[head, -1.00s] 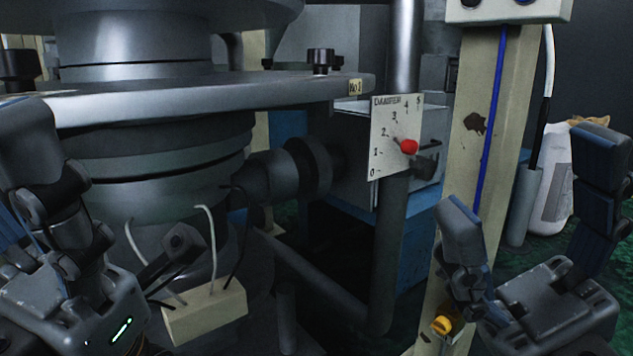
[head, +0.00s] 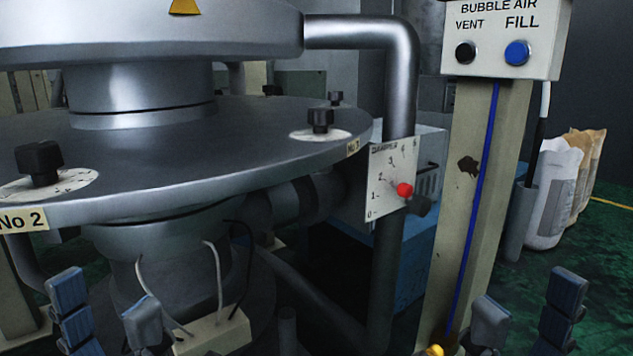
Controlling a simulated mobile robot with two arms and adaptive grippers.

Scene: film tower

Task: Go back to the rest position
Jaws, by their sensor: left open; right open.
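My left gripper (head: 108,312) shows at the lower left of the head view. Its two blue-padded fingers stand apart with nothing between them. My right gripper (head: 527,318) shows at the lower right. Its fingers are also apart and empty. Both grippers are low in the picture, and their bases and arms are cut off by the bottom edge. The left fingers stand in front of the lower part of the tower, beside a small cream box (head: 213,333) with wires. I cannot tell whether they touch it.
A round metal plate (head: 230,165) with black knobs spans the left. A damper panel (head: 385,180) with a red knob (head: 404,190) is at centre. A cream post (head: 470,215) carries a vent/fill box (head: 505,40).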

